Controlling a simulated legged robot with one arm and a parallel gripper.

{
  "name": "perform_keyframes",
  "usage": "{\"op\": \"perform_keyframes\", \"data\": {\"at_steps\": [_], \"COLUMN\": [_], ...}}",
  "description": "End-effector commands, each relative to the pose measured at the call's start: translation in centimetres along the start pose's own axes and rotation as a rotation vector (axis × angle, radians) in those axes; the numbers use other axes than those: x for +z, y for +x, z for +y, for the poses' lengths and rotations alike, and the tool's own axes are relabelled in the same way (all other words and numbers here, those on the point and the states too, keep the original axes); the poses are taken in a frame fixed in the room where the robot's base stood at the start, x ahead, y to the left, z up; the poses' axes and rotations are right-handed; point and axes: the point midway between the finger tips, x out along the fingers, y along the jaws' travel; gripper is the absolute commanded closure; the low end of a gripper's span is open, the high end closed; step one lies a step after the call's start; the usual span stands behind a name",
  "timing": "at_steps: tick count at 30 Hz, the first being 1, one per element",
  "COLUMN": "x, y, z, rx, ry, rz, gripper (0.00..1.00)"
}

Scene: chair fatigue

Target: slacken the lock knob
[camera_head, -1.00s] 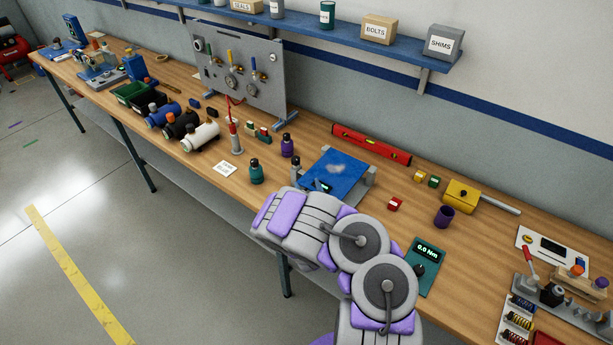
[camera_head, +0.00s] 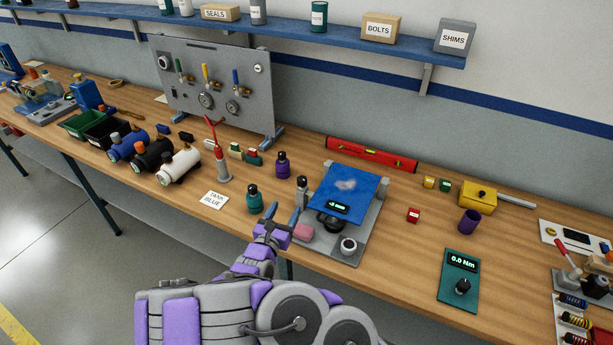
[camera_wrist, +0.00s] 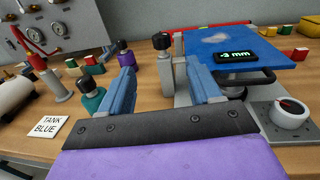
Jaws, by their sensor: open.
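The stand (camera_head: 365,240) has a grey base and a blue plate (camera_head: 345,195) with a small display reading about -3 mm. A black knob on a grey post (camera_head: 302,182) stands at the stand's left edge; I take it for the lock knob. In the wrist view this black knob (camera_wrist: 161,41) shows beyond and between my fingertips. A dark handwheel (camera_head: 331,222) sits under the plate, partly hidden. My gripper (camera_head: 283,214) is open and empty, in front of the post and apart from the knob. Its two blue fingers (camera_wrist: 161,72) point toward the post.
A teal bottle (camera_head: 255,200) and a purple bottle (camera_head: 283,166) stand left of the post. A round gauge or dial (camera_head: 348,246) is at the base's front. A torque tester (camera_head: 459,278) reading 0.0 Nm is to the right.

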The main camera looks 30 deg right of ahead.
Motion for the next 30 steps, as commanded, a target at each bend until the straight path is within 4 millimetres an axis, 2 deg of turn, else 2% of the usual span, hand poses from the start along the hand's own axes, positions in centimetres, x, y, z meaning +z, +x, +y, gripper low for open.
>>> {"op": "perform_keyframes", "data": {"at_steps": [3,8,20,30], "x": [-0.3,-0.4,-0.4,-0.5], "y": [-0.3,1.0,5.8,11.0], "z": [0.1,-0.2,0.1,-0.1], "rx": [-0.006,-0.010,-0.011,-0.011], "ry": [0.009,0.011,0.008,0.009], "rz": [0.010,0.013,0.007,0.010], "gripper": [0.37,0.37,0.37,0.37]}}
